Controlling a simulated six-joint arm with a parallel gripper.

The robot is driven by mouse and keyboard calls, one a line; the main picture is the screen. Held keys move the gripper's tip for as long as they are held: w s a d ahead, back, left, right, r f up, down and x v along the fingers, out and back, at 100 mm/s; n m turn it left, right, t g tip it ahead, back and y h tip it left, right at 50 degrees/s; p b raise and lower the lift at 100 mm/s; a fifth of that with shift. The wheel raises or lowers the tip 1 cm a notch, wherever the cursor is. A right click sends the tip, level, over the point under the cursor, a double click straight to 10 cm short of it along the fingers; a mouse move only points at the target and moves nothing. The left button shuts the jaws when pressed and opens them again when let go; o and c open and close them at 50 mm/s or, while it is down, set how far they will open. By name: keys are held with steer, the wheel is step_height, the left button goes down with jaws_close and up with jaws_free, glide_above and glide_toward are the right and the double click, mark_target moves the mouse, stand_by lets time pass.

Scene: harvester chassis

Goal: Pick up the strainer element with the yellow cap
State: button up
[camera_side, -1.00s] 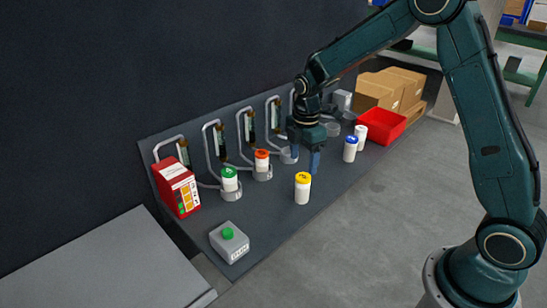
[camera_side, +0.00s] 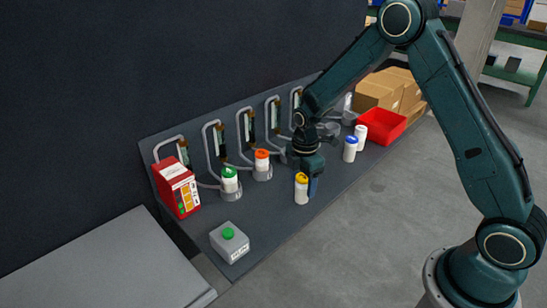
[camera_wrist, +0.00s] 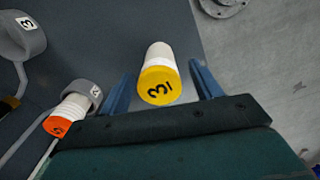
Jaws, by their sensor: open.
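The strainer element with the yellow cap (camera_side: 301,189) stands upright on the dark work surface, with a white body. In the wrist view its yellow cap (camera_wrist: 159,86), marked 3, lies between two blue fingers. My gripper (camera_side: 306,184) is open and lowered at the element. In the wrist view the fingers of my gripper (camera_wrist: 163,82) stand on either side with a gap to each, the left finger looking a little closer. One finger partly overlaps the element in the side view.
An orange-capped element (camera_side: 262,160) and a green-capped element (camera_side: 230,180) sit in holders to the left. A blue-capped element (camera_side: 350,149) and a white one (camera_side: 361,137) stand right, near a red bin (camera_side: 382,126). A grey button box (camera_side: 229,241) lies front left.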

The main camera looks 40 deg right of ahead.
mark_target(302, 190)
steer(key=shift+d+f, duration=0.1)
steer(key=shift+f, duration=1.85)
steer(key=c, duration=1.1)
